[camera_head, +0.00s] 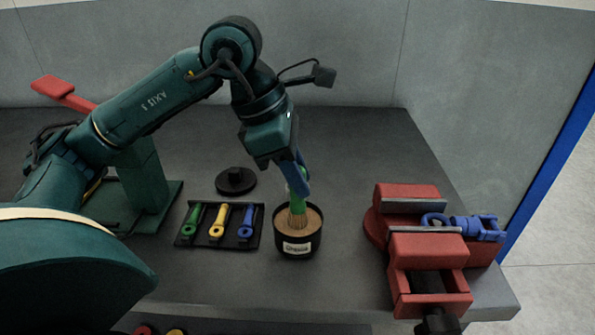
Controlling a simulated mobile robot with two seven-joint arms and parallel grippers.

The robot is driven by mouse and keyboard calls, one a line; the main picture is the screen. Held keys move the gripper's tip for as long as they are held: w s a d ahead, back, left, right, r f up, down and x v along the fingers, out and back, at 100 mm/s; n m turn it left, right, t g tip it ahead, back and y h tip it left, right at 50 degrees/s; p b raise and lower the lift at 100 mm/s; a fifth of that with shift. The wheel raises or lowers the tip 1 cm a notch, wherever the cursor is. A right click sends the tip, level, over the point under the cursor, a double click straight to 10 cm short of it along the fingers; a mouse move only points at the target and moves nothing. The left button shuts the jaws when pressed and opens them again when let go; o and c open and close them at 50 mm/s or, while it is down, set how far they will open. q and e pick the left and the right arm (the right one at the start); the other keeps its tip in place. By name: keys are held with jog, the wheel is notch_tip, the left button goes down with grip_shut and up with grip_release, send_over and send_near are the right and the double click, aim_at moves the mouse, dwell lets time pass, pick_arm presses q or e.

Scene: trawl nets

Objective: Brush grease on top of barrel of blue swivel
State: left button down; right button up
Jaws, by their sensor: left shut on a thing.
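My left gripper (293,174) is shut on a brush with a green handle (297,204). The brush points down and its bristles (297,221) are in or at the tan grease in a black labelled pot (297,246). The blue swivel (476,226) lies on its side in the jaws of a red vise (413,246) at the right. Its ring end is at the left and its barrel and fork end stick out to the right. The gripper is well to the left of the swivel. My right gripper is not in view.
A black tray (220,241) left of the pot holds a green, a yellow and a blue tool or swivel. A round black lid (236,181) lies behind the tray. A green stand with a red lever (66,92) is at the left. The bench between pot and vise is clear.

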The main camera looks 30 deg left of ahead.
pick_arm(q)
jog(key=shift+f, duration=0.1)
dwell(0.3)
jog(key=shift+r+p, duration=2.85)
jog(key=shift+r, duration=0.8)
jog(key=shift+f, duration=0.1)
